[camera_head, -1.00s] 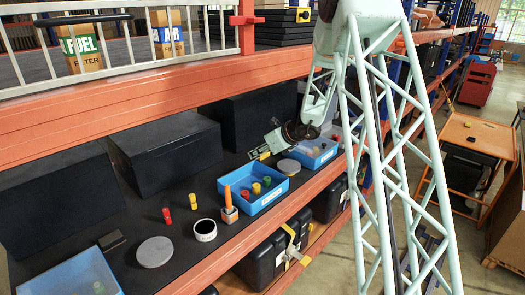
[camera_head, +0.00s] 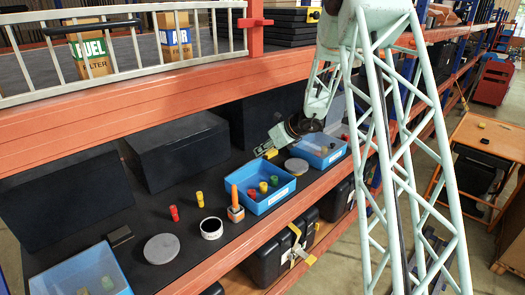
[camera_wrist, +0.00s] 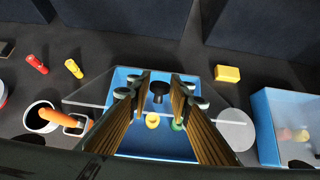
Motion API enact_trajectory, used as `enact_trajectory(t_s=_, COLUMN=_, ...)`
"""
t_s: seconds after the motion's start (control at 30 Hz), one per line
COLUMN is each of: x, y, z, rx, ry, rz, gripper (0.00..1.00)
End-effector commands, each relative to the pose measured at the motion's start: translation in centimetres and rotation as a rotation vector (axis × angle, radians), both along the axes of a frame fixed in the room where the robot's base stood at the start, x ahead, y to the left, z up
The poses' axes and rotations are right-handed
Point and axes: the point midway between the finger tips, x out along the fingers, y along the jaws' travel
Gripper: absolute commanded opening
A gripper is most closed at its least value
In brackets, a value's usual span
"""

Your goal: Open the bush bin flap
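Three open-top-shaped blue bins stand on the dark lower shelf: a left bin (camera_head: 62,283), a middle bin (camera_head: 266,206) and a right bin (camera_head: 322,162). Their labels are too small to read, so I cannot tell which is the bush bin. The middle bin (camera_wrist: 190,150) holds red, yellow and green pieces. A faint clear sheet (camera_wrist: 90,97) shows beside it in the wrist view; I cannot tell whether it is its flap. My gripper (camera_head: 268,147) is above the shelf behind the middle bin. Its fingers (camera_wrist: 159,98) are apart, with a black piece visible between them.
Dark boxes (camera_head: 178,150) line the back. An orange beam (camera_head: 130,105) runs above.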

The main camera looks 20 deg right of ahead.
Motion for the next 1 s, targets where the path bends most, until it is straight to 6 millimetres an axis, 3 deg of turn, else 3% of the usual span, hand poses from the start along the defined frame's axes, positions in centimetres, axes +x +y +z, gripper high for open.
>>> enact_trajectory(t_s=0.1, x=0.0, y=0.0, z=0.0, rx=0.0, ry=0.0, rz=0.0, gripper=0.3)
enact_trajectory(t_s=0.63, x=-0.4, y=-0.2, z=0.3, rx=0.0, ry=0.0, rz=0.0, gripper=0.3)
enact_trajectory(t_s=1.0, x=-2.4, y=-1.1, z=2.5, rx=0.0, ry=0.0, rz=-0.001, gripper=0.3)
